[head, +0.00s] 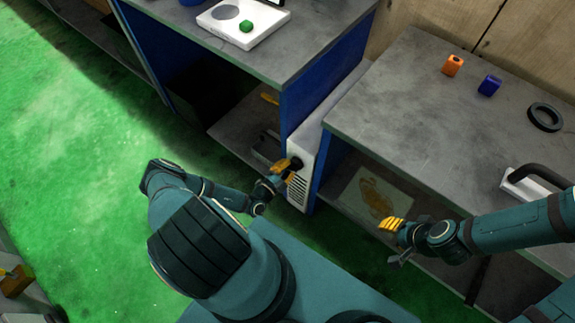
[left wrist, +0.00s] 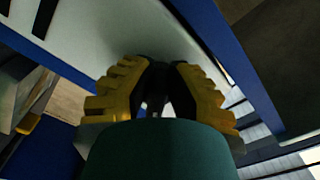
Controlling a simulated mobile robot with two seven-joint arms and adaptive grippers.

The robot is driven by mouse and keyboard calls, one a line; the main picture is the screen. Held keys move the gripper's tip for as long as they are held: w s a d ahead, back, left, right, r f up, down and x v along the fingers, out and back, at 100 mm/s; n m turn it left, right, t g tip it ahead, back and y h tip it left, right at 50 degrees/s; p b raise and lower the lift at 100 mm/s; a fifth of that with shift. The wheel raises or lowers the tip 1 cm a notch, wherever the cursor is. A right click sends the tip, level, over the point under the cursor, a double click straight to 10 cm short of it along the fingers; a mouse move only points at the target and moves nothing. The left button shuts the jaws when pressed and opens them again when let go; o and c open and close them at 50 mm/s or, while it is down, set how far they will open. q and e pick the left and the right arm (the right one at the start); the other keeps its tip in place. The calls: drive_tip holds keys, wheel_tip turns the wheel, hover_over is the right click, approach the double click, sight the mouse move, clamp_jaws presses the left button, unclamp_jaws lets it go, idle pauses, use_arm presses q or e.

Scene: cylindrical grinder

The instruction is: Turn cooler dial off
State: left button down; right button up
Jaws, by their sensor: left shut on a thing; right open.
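The cooler (head: 301,150) is a narrow white unit with a slotted vent, standing between the two blue-framed workbenches. Its dial (head: 296,163) is small and dark, on the upper front face. My left gripper (head: 293,168) has yellow fingers and is at the dial, shut on it. In the left wrist view, the yellow fingers of my left gripper (left wrist: 158,88) close around the dark dial (left wrist: 157,75) against the pale cooler face (left wrist: 125,35). The dial's pointer and markings are hidden by the fingers. My right gripper (head: 392,230) is open and empty, in front of the right bench.
The right bench (head: 390,110) carries an orange block (head: 453,65), a blue block (head: 489,85), a dark ring (head: 544,117) and a dark-handled white item (head: 525,187). The left bench (head: 180,35) holds a white scale (head: 240,25) with a green object. Green floor (head: 70,180) is open at left.

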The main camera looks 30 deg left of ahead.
use_arm(q)
drive_tip(key=n, duration=0.3)
drive_tip(key=d+n, duration=0.1)
drive_tip(key=n, duration=0.1)
drive_tip(key=shift+f+n, duration=0.3)
drive_tip(key=shift+f, duration=0.1)
drive_tip(key=n, duration=0.2)
drive_tip(key=d+n, duration=0.1)
drive_tip(key=n, duration=0.2)
drive_tip(key=shift+f, duration=0.1)
drive_tip(key=shift+n, duration=0.3)
drive_tip(key=c, duration=0.9)
unclamp_jaws()
drive_tip(key=shift+c, duration=0.2)
drive_tip(key=shift+s, duration=0.1)
drive_tip(key=s, duration=1.2)
drive_tip(key=shift+a, duration=0.4)
